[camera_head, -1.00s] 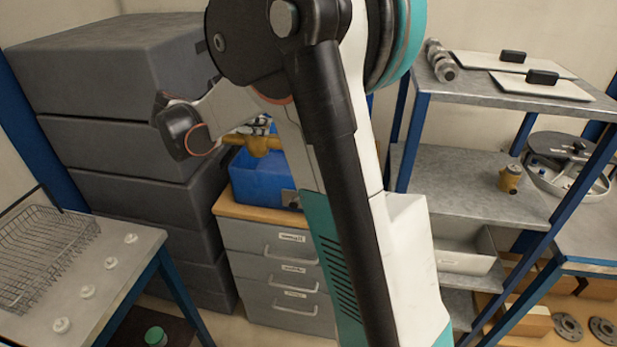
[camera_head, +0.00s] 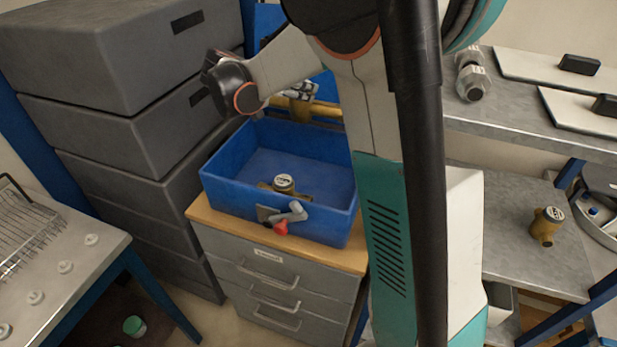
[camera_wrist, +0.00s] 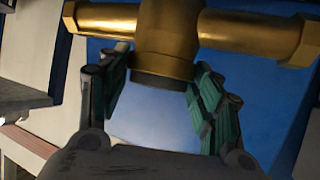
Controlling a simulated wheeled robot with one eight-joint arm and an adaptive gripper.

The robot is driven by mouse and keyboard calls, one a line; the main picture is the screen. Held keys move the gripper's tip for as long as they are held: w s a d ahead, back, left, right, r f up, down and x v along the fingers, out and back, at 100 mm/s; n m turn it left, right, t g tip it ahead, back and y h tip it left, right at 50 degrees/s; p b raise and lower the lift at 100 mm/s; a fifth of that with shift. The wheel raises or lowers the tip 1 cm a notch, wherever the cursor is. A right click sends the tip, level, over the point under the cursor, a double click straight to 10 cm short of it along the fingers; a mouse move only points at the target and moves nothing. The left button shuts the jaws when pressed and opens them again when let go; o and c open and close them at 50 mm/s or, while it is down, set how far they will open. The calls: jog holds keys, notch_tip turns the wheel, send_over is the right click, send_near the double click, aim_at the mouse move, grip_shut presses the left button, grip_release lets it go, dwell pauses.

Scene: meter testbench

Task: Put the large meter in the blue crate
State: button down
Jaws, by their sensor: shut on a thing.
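The large brass meter (camera_head: 325,109) is held by my gripper (camera_head: 298,90), above the back of the blue crate (camera_head: 225,192). In the wrist view the brass meter (camera_wrist: 165,40) spans the top, its body between my green-padded fingers (camera_wrist: 160,75). Part of the meter is hidden behind my arm in the head view. The crate stands open on a wooden-topped grey drawer cabinet. A smaller brass meter (camera_head: 284,185) with a white dial sits inside, near the front wall.
A grey fitting with a red end (camera_head: 281,225) shows at the crate's front wall. Grey stacked cases (camera_head: 120,65) rise close on the left. A metal shelf (camera_head: 510,225) on the right holds another brass meter (camera_head: 546,226). The crate's middle floor is clear.

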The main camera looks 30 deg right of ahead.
jog(key=shift+w+d, duration=0.1)
jog(key=shift+d, duration=0.25)
jog(key=shift+d+f, duration=0.1)
jog(key=shift+f, duration=0.2)
notch_tip(320, 180, down, 19)
jog(key=b, duration=0.6)
jog(key=shift+b, duration=0.3)
jog(key=shift+f, duration=0.1)
jog(key=c, duration=0.5)
grip_release()
jog(key=p+v, duration=0.2)
jog(key=v, duration=0.5)
jog(key=shift+a, duration=0.3)
